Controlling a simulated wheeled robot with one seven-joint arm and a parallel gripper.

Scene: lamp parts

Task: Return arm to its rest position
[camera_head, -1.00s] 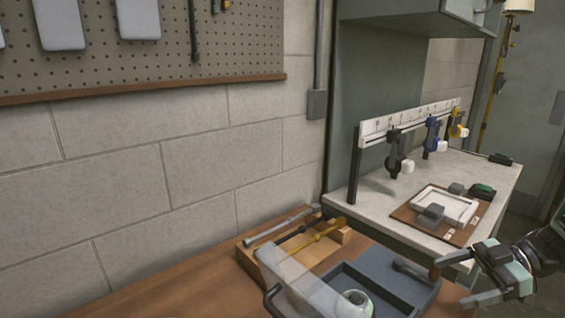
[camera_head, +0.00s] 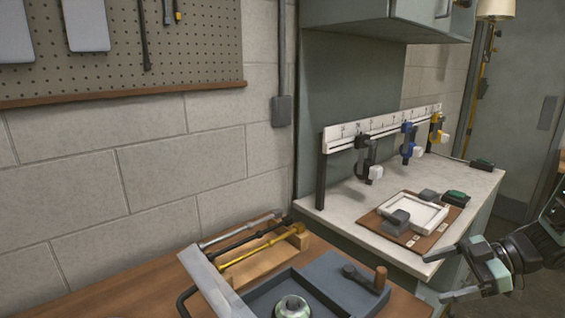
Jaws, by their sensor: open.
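My gripper (camera_head: 440,276) is at the lower right, with its two fingers spread apart and pointing left. Nothing shows between the fingers. It is in front of the light-topped bench and to the right of the grey tray. My arm runs off the right edge, so most of it is out of view.
A wooden workbench (camera_head: 112,292) holds a grey tray (camera_head: 330,284) with a pale round part (camera_head: 292,308), beside a wooden rack (camera_head: 262,268) of rods. The pale bench (camera_head: 345,208) carries a white rail (camera_head: 385,124) with clamps and a brown board (camera_head: 374,220) with a white frame.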

